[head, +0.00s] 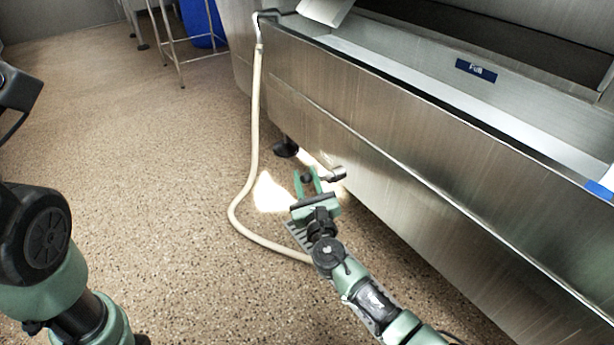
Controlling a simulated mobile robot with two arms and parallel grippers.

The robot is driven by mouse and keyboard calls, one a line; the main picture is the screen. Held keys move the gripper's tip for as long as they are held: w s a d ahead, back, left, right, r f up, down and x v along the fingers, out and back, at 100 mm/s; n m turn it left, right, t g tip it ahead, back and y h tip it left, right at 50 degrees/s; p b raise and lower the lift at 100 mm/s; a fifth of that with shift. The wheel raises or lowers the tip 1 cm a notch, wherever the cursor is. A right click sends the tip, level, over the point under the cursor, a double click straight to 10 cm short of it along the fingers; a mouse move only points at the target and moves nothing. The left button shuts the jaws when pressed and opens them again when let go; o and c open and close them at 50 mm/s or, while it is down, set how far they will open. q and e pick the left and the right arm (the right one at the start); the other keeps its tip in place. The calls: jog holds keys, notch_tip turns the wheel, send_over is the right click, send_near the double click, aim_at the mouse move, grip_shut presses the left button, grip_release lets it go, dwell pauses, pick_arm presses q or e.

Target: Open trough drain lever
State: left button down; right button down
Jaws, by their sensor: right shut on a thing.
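The long stainless steel trough (400,150) runs along the right. A short metal drain pipe (335,174) shows below its lower edge. My right gripper (308,180) is low beside the trough, just left of the pipe end. Its green fingers are shut on a small dark piece, which I take to be the drain lever (307,178). The fingers hide most of the lever, so its angle cannot be made out. My left arm shows at the left edge, but its gripper is out of view.
A cream hose (254,130) hangs from the trough's corner and loops over the speckled floor (150,150), passing behind my right arm. A dark trough foot (286,147) stands near the gripper. A blue bin (203,22) and metal stand are at the back. Floor on the left is clear.

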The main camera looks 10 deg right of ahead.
jog(key=shift+s+a+f, duration=0.1)
jog(key=shift+a+f, duration=0.15)
jog(key=shift+f, duration=0.1)
jog(key=c, duration=1.4)
grip_release()
jog(key=shift+r, duration=0.1)
jog(key=shift+d, duration=0.1)
